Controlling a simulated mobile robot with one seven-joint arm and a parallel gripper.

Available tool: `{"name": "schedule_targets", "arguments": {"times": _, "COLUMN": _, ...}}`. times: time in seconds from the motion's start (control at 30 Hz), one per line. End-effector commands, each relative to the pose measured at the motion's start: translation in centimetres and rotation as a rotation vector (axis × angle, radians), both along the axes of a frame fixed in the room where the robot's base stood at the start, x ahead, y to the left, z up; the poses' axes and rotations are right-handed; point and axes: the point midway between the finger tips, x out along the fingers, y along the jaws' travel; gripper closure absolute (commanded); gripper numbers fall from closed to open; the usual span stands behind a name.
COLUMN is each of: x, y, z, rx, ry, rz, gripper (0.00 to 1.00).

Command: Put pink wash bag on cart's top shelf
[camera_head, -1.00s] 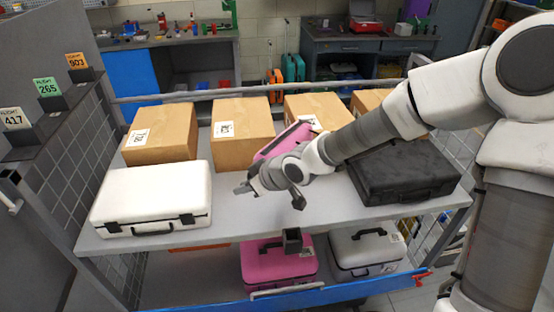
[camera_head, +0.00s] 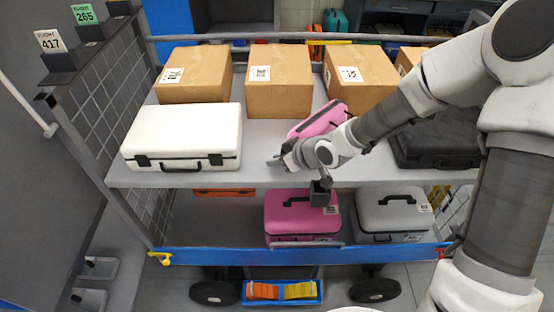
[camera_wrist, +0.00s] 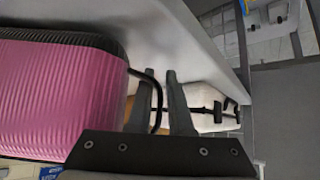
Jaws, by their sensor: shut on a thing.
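The pink wash bag (camera_head: 322,120) is at the top shelf (camera_head: 270,178) of the cart, in front of the cardboard boxes. It looks tilted, partly hidden behind my arm; I cannot tell whether it rests on the shelf. In the wrist view the bag (camera_wrist: 60,95) fills the left side, with a black zip edge and a dark strap loop. My gripper (camera_head: 276,161) is near the shelf's front, beside the bag. In the wrist view my gripper (camera_wrist: 158,88) has its fingers close together on the bag's strap.
A white case (camera_head: 185,135) lies left and a black case (camera_head: 435,140) right on the top shelf. Cardboard boxes (camera_head: 278,85) line the back. A pink case (camera_head: 300,222) and a grey case (camera_head: 395,215) stand on the lower shelf. Bare shelf shows between the white case and bag.

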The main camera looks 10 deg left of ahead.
Motion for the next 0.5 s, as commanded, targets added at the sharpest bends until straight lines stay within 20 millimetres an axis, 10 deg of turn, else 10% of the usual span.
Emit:
{"name": "schedule_targets", "arguments": {"times": 0.17, "x": 0.07, "y": 0.03, "z": -0.19, "rx": 0.001, "ry": -0.003, "rz": 0.001, "gripper": 1.00}}
{"name": "schedule_targets", "arguments": {"times": 0.2, "x": 0.01, "y": -0.01, "z": -0.13, "rx": 0.000, "ry": 0.001, "rz": -0.001, "gripper": 0.74}}
{"name": "schedule_targets", "arguments": {"times": 0.3, "x": 0.01, "y": -0.01, "z": -0.11, "rx": 0.000, "ry": 0.001, "rz": -0.001, "gripper": 0.56}}
{"name": "schedule_targets", "arguments": {"times": 0.5, "x": 0.02, "y": 0.00, "z": -0.11, "rx": 0.000, "ry": 0.001, "rz": -0.001, "gripper": 0.52}}
